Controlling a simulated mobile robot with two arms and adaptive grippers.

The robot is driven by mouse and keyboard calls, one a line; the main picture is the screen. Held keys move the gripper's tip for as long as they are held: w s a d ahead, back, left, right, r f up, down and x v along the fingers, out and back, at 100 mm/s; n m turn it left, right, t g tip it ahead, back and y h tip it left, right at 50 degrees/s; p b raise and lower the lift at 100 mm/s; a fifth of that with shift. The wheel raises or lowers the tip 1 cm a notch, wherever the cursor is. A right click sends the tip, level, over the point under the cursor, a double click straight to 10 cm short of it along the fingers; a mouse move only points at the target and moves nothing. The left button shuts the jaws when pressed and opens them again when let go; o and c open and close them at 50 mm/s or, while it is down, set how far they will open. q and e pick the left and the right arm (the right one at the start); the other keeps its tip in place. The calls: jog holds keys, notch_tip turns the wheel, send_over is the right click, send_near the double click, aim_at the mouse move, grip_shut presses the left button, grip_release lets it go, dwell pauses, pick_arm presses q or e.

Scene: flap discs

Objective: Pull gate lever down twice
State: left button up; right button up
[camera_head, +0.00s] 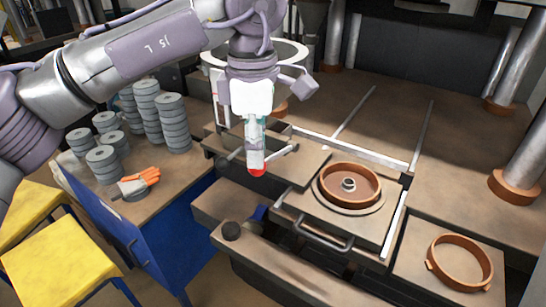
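My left arm comes in from the left, and my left gripper (256,160) points down over the middle of the machine. A red ball (258,171), which looks like the knob of the gate lever, shows right at its fingertips. The gripper overlaps the top of the knob, and the rest of the lever is hidden behind it. The fingers appear as one narrow pale shape, so I cannot tell whether they are open or shut on the knob. My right gripper is not in view.
A brown ring mould (349,184) sits on a plate with a front handle (318,236), right of the gripper. Another brown ring (460,262) lies at the lower right. Stacks of grey discs (172,123) and an orange glove (140,182) lie on the blue cabinet. Yellow stools (60,262) stand lower left.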

aim_at(257, 172)
pick_arm(q)
jog(key=shift+f+b, duration=1.65)
jog(key=shift+f, duration=0.8)
notch_tip(257, 172, down, 3)
jog(key=shift+f+b, duration=0.1)
jog(key=shift+b, duration=1.05)
notch_tip(257, 172, up, 11)
jog(key=p, duration=0.7)
jog(key=shift+f+p, duration=0.2)
jog(key=shift+p, duration=0.15)
